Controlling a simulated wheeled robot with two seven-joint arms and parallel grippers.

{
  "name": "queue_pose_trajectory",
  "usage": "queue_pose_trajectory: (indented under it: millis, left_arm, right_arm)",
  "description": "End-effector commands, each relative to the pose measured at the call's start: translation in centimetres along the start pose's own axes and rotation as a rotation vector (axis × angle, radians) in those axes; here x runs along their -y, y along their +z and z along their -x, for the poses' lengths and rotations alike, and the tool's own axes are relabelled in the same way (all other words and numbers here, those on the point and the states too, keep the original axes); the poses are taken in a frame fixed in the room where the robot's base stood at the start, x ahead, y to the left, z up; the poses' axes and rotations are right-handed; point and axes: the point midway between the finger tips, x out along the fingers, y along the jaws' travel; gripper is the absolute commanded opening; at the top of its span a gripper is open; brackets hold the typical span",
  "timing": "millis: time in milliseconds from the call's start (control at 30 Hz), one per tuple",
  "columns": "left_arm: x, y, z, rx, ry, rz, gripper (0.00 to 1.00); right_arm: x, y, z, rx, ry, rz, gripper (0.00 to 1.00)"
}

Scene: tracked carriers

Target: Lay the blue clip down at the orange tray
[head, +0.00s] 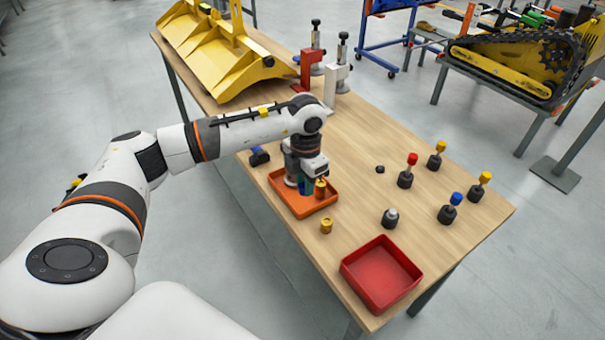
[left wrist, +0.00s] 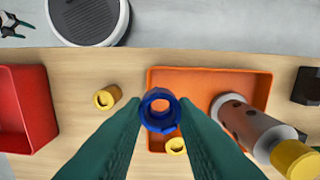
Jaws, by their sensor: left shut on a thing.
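My left gripper (head: 304,189) points down over the orange tray (head: 311,209), its green fingers shut on the blue clip. In the left wrist view the blue clip (left wrist: 159,110) is a ring between the fingertips, over the edge region of the orange tray (left wrist: 205,74). The clip cannot be made out clearly in the head view. A yellow clip (left wrist: 175,146) lies in the tray, close beside the blue one in the picture; it also shows in the head view (head: 320,188). Whether the blue clip touches the tray floor I cannot tell. My right gripper is not in view.
Another yellow clip (head: 326,226) lies on the table between the orange tray and the red tray (head: 380,274). Several dark pegs with coloured tops, such as the red-topped one (head: 406,172), stand to the right. A dark block (head: 259,157) sits beside the orange tray.

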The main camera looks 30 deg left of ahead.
Motion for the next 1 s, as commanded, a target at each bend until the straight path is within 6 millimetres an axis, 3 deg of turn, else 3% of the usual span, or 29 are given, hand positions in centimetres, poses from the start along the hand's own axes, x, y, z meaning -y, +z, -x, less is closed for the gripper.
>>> queue_pose_trajectory:
  millis: [100,300,800,1000]
  left_arm:
    - [1.2,-0.5,0.8,-0.001,0.001,0.232,0.03]
    - [2.1,-0.7,1.4,0.000,0.000,0.403,0.03]
    - [2.2,-1.0,1.4,-0.001,0.000,0.412,0.03]
    - [2.2,-0.9,-0.1,0.000,0.000,0.411,0.03]
  right_arm:
    - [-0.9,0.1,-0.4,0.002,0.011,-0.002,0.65]
    - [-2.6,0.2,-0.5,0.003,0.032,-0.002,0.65]
    - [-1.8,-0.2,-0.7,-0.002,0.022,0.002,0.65]
    - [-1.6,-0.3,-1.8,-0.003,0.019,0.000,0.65]
